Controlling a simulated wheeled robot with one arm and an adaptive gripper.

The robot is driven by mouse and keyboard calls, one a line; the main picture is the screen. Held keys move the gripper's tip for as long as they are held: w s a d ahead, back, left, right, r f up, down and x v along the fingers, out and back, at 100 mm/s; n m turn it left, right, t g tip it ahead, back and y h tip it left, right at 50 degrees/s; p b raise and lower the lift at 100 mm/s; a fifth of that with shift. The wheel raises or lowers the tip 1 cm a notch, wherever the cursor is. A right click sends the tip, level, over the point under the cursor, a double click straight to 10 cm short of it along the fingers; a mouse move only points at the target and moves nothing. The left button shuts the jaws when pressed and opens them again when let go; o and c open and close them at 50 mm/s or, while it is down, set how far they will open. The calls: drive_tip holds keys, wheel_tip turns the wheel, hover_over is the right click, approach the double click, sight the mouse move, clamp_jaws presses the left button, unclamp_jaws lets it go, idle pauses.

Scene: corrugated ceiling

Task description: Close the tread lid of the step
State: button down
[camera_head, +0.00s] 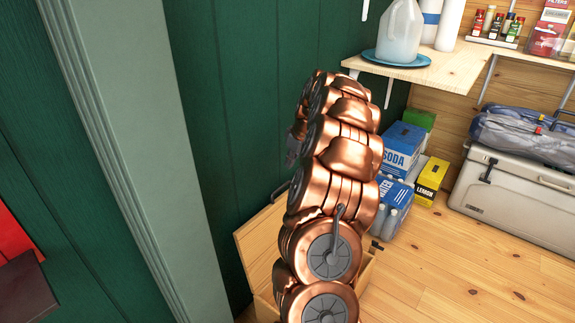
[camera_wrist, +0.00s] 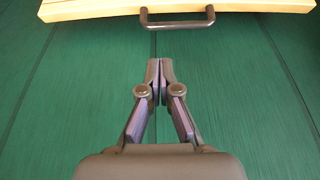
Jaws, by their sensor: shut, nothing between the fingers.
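The wooden step (camera_head: 367,274) stands low against the green wall, mostly hidden behind my copper arm. Its tread lid (camera_head: 262,240) is raised and leans up near the wall. A dark handle shows at the lid's upper edge (camera_head: 281,190). In the wrist view the pale wooden lid (camera_wrist: 100,12) crosses the top, with its dark bar handle (camera_wrist: 182,23). My gripper (camera_wrist: 158,68) is shut and empty, its tips apart from the handle in the picture, with green wall behind them. In the head view my arm hides most of the gripper.
Blue boxes (camera_head: 403,145), a yellow box (camera_head: 432,178) and bottles (camera_head: 392,215) stand on the floor right of the step. A grey cooler (camera_head: 515,195) is farther right. A wooden shelf (camera_head: 440,70) juts out above. A grey-green door frame (camera_head: 135,150) is at left. The front floor (camera_head: 450,275) is clear.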

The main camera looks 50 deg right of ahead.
drive_tip(key=b+x, duration=0.1)
drive_tip(key=x, duration=0.8)
drive_tip(key=shift+a, duration=0.1)
drive_tip(key=shift+s+b, duration=0.15)
drive_tip(key=shift+b, duration=0.2)
